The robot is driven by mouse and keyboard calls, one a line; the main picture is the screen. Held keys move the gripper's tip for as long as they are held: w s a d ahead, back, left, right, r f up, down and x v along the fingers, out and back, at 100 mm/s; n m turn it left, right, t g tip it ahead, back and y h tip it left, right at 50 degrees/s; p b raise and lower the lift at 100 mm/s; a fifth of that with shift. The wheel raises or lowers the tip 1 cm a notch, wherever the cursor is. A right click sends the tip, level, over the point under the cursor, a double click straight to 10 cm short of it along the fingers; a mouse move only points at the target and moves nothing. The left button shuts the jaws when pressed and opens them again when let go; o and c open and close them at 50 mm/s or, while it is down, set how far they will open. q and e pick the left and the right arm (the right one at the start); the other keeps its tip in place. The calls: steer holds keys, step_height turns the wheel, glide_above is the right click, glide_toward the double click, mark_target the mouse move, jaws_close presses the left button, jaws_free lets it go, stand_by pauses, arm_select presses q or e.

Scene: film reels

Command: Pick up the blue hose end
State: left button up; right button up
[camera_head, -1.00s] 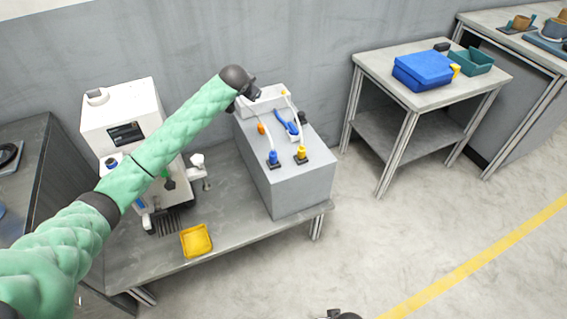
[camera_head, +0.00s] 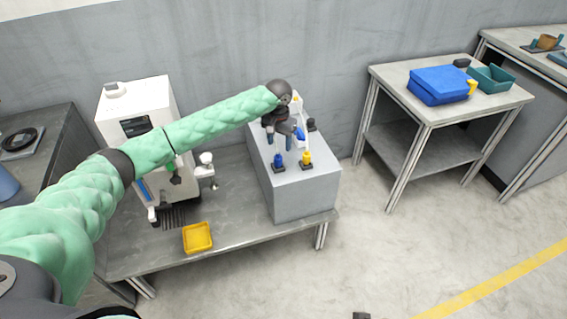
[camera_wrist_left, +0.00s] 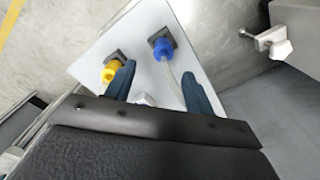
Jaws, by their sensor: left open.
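The blue hose end (camera_head: 278,160) stands on a dark square base on top of the grey box (camera_head: 300,195). In the left wrist view the blue hose end (camera_wrist_left: 163,48) has a pale translucent hose running from it. My left gripper (camera_head: 281,142) is over the box top, just behind the blue hose end in the head view. In the left wrist view its two teal fingers (camera_wrist_left: 155,80) are apart, with the hose and a white part showing between them. The blue hose end lies beyond the fingertips, not between them. My right gripper cannot be made out.
A yellow hose end (camera_head: 306,158) stands close to the blue one, also in the wrist view (camera_wrist_left: 112,70). A blue piece (camera_head: 299,134) lies by the fingers. A white machine (camera_head: 135,105) and yellow tray (camera_head: 197,238) are on the same table.

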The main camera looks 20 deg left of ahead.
mark_target(278, 157)
arm_select(q)
steer(key=shift+s+a+f, duration=0.1)
steer(key=shift+a, duration=0.1)
steer(key=shift+f, duration=0.2)
steer(key=shift+d+f, duration=0.15)
steer(key=shift+f, duration=0.6)
steer(key=f, duration=0.2)
steer(key=f+p, duration=0.1)
steer(key=f, duration=0.1)
steer(key=shift+s+a+f, duration=0.1)
steer(key=shift+a+f, duration=0.1)
steer(key=shift+f, duration=0.75)
steer(key=c, duration=1.1)
arm_select(e)
steer(key=shift+s+d+r+g, duration=0.15)
steer(key=shift+s+d+r, duration=0.05)
steer(key=shift+d+r, duration=0.3)
steer(key=shift+s+d+r+g, duration=0.15)
steer(key=shift+s+d+r, duration=0.05)
steer(key=shift+d+r, duration=0.25)
